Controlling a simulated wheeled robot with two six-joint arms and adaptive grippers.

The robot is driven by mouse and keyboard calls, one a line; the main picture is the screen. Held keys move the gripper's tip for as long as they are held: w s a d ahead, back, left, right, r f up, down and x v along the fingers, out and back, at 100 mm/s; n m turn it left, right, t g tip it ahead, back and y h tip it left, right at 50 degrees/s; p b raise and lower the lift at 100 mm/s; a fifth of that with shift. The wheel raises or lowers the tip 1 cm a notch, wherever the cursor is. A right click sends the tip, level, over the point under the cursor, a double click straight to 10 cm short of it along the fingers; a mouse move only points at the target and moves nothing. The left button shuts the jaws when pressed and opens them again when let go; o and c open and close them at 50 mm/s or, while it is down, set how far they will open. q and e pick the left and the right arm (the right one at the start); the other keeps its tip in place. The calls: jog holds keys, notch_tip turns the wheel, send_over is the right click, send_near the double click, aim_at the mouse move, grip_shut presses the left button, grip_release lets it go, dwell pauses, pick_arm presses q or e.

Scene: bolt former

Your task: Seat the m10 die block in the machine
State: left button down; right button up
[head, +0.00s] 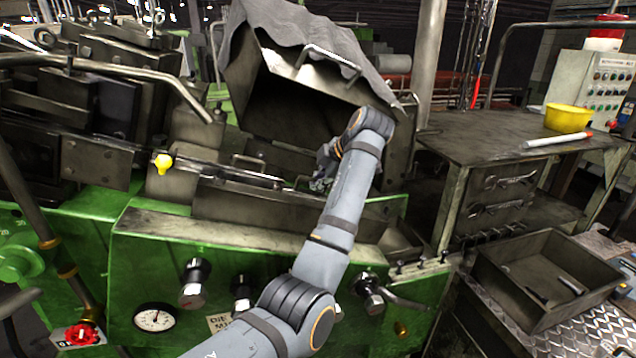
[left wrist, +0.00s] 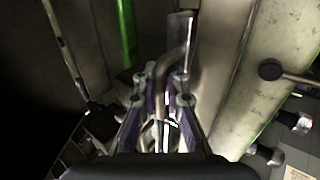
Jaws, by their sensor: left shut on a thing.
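My left gripper (head: 325,172) is inside the machine's open bay, below the raised hood (head: 300,75). In the left wrist view, its two fingers (left wrist: 160,108) are closed around a bent metal bar (left wrist: 166,68). The bar runs up to a grey metal piece (left wrist: 180,28). I cannot tell whether this bar belongs to the m10 die block, and no block can be clearly made out. The green machine (head: 210,265) fills the left and middle of the head view. My forearm hides part of the bay. My right gripper is not in view.
A metal bench (head: 480,135) at the right bears a yellow bowl (head: 568,117) and a white tube (head: 560,139). Below it stands an open metal bin (head: 545,265) with small parts. Knobs and a gauge (head: 155,318) line the machine's front. Walls stand close around the gripper.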

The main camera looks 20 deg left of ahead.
pick_arm(q)
jog(key=shift+s+f, duration=0.1)
jog(key=shift+f, duration=0.1)
dwell(0.5)
jog(key=c, duration=1.4)
grip_release()
jog(key=shift+s+a, duration=0.1)
jog(key=shift+o, duration=0.2)
jog(key=shift+o, duration=1.4)
jog(key=shift+f, duration=0.25)
jog(key=o, duration=0.3)
jog(key=shift+o, duration=0.2)
jog(key=shift+r, duration=0.1)
